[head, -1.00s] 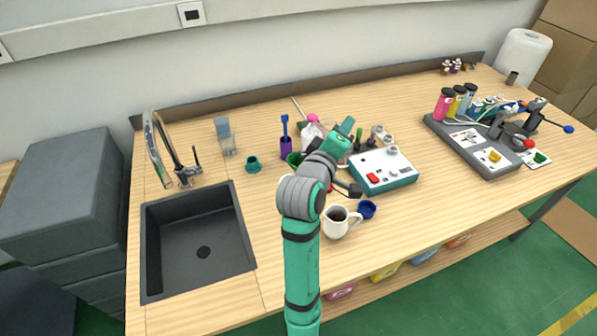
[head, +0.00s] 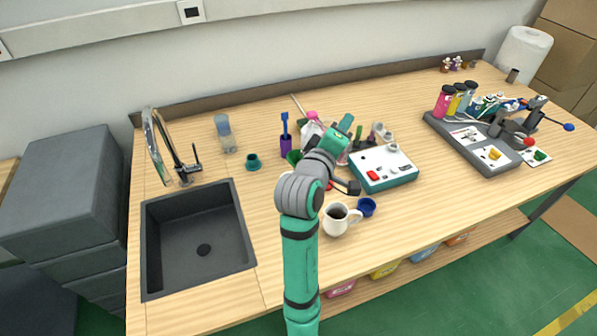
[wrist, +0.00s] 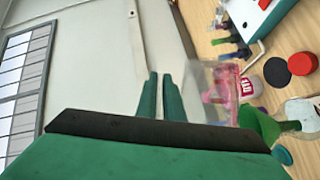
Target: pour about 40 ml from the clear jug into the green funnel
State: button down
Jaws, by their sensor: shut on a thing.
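My gripper (wrist: 160,98) shows its two green fingers close together in the wrist view. They are shut at the near side of the clear jug (wrist: 214,80), a see-through vessel with pink showing in or through it. I cannot tell the liquid level. The green funnel (wrist: 262,125) is at the right of the wrist view, on the table side of the jug, with its narrow end at a clear flask (wrist: 300,112). In the head view the funnel (head: 293,157) shows just left of my arm, which hides most of the jug and fingers.
A white and teal device (head: 384,168) stands right of my arm. A white mug (head: 337,219) and a blue cup (head: 367,207) are in front. A purple holder (head: 286,145) stands behind the funnel. The sink (head: 200,240) is at left; the table between is mostly clear.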

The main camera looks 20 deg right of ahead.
jog(key=shift+s+d+f+m+g+y+b, duration=0.15)
jog(key=shift+s+d+f+m+y, duration=0.1)
jog(key=shift+d+f+m+y, duration=0.4)
jog(key=shift+s+d+f+m+g+y+b, duration=0.2)
jog(key=shift+d+f+m, duration=0.25)
jog(key=shift+f+m, duration=0.4)
jog(key=shift+s+d+f+m+g+y+b, duration=0.1)
jog(key=shift+s+d+f+m+y, duration=0.3)
jog(key=shift+m, duration=0.6)
jog(key=shift+w+d+f, duration=0.1)
jog(key=shift+d+f, duration=0.05)
jog(key=shift+d, duration=0.1)
jog(key=s+d+f+m+y+b, duration=0.1)
jog(key=d+f+m+b, duration=0.1)
jog(key=f, duration=0.4)
jog(key=d+f+m+y+b, duration=0.2)
jog(key=f+m, duration=0.1)
jog(key=f, duration=0.4)
jog(key=shift+s+d+f+m+t+b, duration=0.25)
jog(key=shift+s+d+m+t+b, duration=0.1)
jog(key=shift+s+m+b, duration=0.05)
jog(key=shift+w+y, duration=0.1)
jog(key=shift+y, duration=0.15)
dwell(1.2)
